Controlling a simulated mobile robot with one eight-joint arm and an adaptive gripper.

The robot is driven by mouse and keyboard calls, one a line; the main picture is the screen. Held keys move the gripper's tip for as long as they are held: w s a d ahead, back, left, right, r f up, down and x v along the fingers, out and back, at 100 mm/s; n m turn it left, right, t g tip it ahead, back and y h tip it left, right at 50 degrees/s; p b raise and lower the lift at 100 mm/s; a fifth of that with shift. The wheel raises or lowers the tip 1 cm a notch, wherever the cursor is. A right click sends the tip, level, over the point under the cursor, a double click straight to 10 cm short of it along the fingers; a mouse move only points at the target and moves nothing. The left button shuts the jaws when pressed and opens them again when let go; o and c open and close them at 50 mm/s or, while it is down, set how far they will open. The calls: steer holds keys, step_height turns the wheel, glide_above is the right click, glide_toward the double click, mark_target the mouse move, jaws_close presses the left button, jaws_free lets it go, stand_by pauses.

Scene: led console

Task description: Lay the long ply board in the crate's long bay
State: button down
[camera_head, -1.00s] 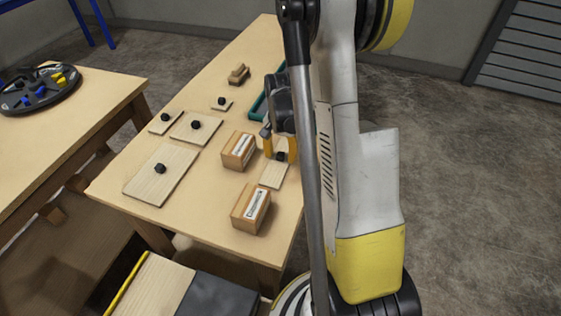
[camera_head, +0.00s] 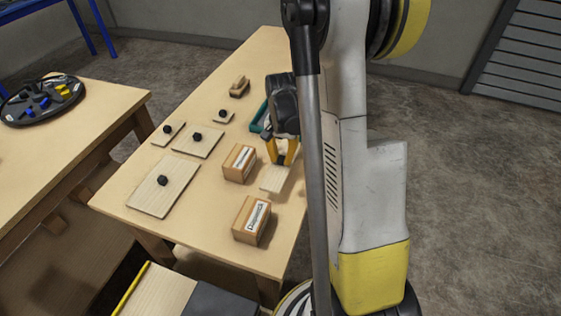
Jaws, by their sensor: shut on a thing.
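My gripper (camera_head: 282,160) has yellow fingers and points down over the right side of the table. It is shut on a pale ply board (camera_head: 275,180), apparently by its dark knob, which the fingers now hide. The board's near end shows below the fingers; its far end is hidden, so I cannot tell its full length. Whether it clears the tabletop is hard to tell. A teal edge (camera_head: 257,117), possibly the crate, shows behind the gripper. Most of it is hidden by my arm, and no bay can be seen.
Two labelled wooden blocks (camera_head: 240,163) (camera_head: 252,219) stand close left and in front of the held board. Other knobbed boards lie left: a large one (camera_head: 150,198), a medium one (camera_head: 190,148) and two small ones. A brown wooden piece (camera_head: 239,87) lies farther back.

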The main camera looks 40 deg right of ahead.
steer(key=s+d+r+p, duration=0.3)
steer(key=s+r, duration=0.3)
steer(key=s, duration=0.4)
steer(key=shift+s+r, duration=0.25)
steer(key=shift+s, duration=0.15)
